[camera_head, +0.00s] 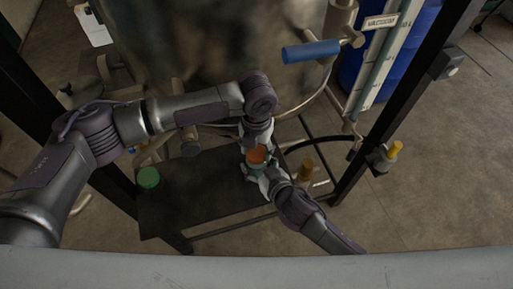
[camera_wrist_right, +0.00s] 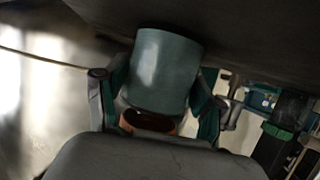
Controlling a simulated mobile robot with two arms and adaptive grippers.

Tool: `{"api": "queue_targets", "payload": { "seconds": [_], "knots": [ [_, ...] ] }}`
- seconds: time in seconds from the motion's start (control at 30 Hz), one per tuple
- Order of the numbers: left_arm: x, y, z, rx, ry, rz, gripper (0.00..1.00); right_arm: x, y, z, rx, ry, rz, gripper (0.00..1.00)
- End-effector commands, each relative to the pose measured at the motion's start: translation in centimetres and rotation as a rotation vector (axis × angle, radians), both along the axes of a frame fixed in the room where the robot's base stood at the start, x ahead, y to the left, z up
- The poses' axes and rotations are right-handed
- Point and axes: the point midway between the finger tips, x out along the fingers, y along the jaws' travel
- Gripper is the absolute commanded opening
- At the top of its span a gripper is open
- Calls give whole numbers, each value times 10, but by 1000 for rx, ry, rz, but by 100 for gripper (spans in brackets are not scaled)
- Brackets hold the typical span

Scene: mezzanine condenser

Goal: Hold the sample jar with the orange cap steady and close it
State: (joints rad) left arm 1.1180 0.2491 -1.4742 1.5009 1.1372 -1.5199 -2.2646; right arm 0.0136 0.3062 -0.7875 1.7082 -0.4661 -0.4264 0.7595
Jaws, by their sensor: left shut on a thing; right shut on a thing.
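The sample jar (camera_wrist_right: 167,70) shows as a grey-teal cylinder between the fingers of my right gripper (camera_wrist_right: 160,108) in the right wrist view. In the head view, the orange cap (camera_head: 257,156) sits at the top of the jar, above the dark shelf. My left gripper (camera_head: 257,144) comes down from above and is shut at the cap. My right gripper (camera_head: 265,174) reaches in from the lower right and is shut on the jar's body. Both grippers hide much of the jar, and I cannot tell whether the cap is seated.
A green-capped jar (camera_head: 148,178) stands on the left of the dark shelf (camera_head: 200,195). An amber-brown object (camera_head: 306,168) is just right of my right gripper. A large metal vessel (camera_head: 220,40), a blue handle (camera_head: 310,51) and a dark frame post (camera_head: 400,100) stand around the work spot.

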Motion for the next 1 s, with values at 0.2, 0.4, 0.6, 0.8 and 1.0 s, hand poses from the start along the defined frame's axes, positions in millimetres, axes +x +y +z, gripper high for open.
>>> {"api": "queue_targets", "payload": {
  "seconds": [0.2, 0.4, 0.6, 0.8, 1.0],
  "knots": [
    [1, 0, 1, 0, -2, -492, 44, 0, 0, -1, -2, 2, -1, 0],
    [1, 0, 0, 0, -2, -695, 44, -1, -1, -1, -2, 2, -1, 0],
    [1, 0, 0, 0, -2, -709, 44, -1, 0, -1, -1, 3, 0, 0],
    [1, 0, 0, 0, -2, -707, 74, -1, 0, -1, -2, 2, -1, 0],
    [1, 0, 0, 0, 0, -706, 83, -1, 0, -1, -1, 3, 0, 0]
  ]
}}
